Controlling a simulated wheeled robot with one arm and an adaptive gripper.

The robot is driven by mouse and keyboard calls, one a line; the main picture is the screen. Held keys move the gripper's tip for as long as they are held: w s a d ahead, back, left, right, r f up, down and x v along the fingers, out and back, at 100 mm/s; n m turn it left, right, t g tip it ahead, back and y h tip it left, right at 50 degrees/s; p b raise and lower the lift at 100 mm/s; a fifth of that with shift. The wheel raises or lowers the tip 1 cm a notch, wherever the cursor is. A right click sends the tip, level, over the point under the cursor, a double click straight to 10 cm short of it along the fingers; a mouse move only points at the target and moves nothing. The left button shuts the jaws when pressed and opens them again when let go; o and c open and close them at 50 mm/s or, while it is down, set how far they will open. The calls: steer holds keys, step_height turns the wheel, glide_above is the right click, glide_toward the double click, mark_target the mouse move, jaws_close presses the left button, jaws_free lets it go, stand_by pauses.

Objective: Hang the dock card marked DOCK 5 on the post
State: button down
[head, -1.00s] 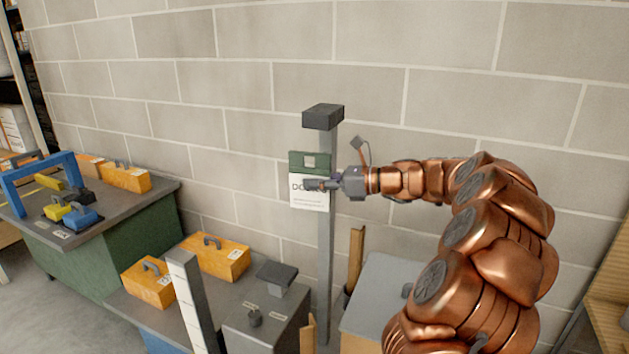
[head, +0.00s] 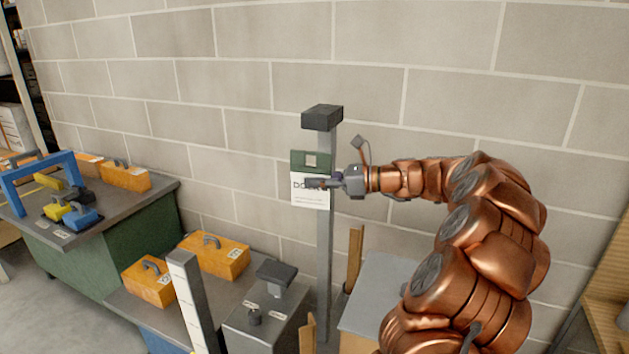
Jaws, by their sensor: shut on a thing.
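The dock card (head: 310,197) is white with a green top band that has a square hole in it. My gripper (head: 318,184) is shut on the card from the right side. The card hangs upright in front of the left side of the grey post (head: 325,245), below the dark block (head: 323,117) at the post's top. Whether the card touches the post cannot be told from this view.
A low bench with orange cases (head: 217,257) and a grey box (head: 262,325) stands below left. A green-sided table (head: 108,240) with a blue frame (head: 42,172) is at the far left. A block wall (head: 240,110) is behind the post.

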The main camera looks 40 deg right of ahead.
steer(key=shift+w+d+p, duration=0.4)
steer(key=shift+d+p, duration=0.15)
steer(key=shift+d, duration=0.05)
steer(key=shift+p, duration=0.45)
stand_by(0.4)
steer(key=shift+w+d+p, duration=0.45)
steer(key=shift+d+p, duration=0.25)
steer(key=shift+p, duration=0.15)
steer(key=shift+w+d+p, duration=0.4)
steer(key=shift+d+p, duration=0.3)
steer(key=shift+p, duration=0.1)
stand_by(0.9)
steer(key=shift+w+d+f+p, duration=0.3)
steer(key=shift+d+f+p, duration=0.05)
steer(key=shift+d+p, duration=0.3)
stand_by(0.7)
steer(key=shift+d+r+p, duration=0.1)
steer(key=shift+d+p, duration=0.15)
steer(key=shift+p, duration=0.2)
stand_by(0.8)
